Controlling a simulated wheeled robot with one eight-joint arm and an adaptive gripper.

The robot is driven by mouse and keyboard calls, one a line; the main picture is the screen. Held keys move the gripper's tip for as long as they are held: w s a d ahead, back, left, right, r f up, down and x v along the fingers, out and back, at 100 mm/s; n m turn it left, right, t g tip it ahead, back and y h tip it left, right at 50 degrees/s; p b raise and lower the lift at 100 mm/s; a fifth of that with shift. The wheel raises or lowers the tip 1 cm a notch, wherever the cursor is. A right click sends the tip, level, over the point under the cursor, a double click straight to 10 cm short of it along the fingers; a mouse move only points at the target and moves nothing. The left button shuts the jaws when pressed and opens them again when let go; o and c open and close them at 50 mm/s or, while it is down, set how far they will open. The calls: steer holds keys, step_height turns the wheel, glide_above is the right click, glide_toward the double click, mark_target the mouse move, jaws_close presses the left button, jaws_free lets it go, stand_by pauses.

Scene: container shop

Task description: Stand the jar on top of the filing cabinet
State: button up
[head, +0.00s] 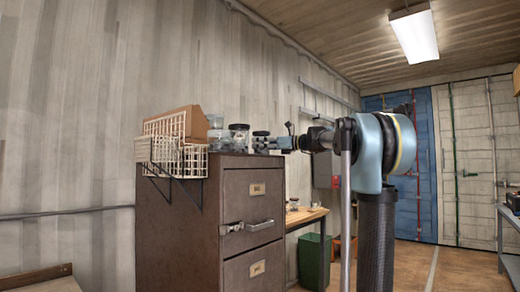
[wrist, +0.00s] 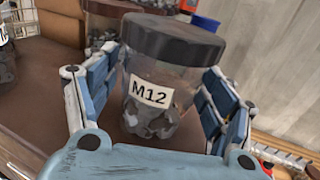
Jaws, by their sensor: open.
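A clear jar (wrist: 150,82) with a dark brown lid and an "M12" label stands between the fingers of my gripper (wrist: 163,65) in the wrist view. It holds small grey metal pieces. The fingers are open, one on each side of the jar. The jar appears upright on a brown surface; I cannot tell whether a finger touches it. In the head view the brown filing cabinet (head: 180,225) stands left of centre, and my gripper (head: 268,142) is at the right edge of its top. The gripper partly hides what it surrounds there.
A dark-lidded jar (head: 239,138) and clear containers stand on the cabinet top. A white wire basket (head: 172,158) with a cardboard box (head: 190,122) is at its left. In the wrist view another brown-lidded jar (wrist: 112,8) is behind. A wooden workbench (head: 305,215) lies beyond the cabinet.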

steer(key=shift+r, duration=0.15)
steer(key=v, duration=1.2)
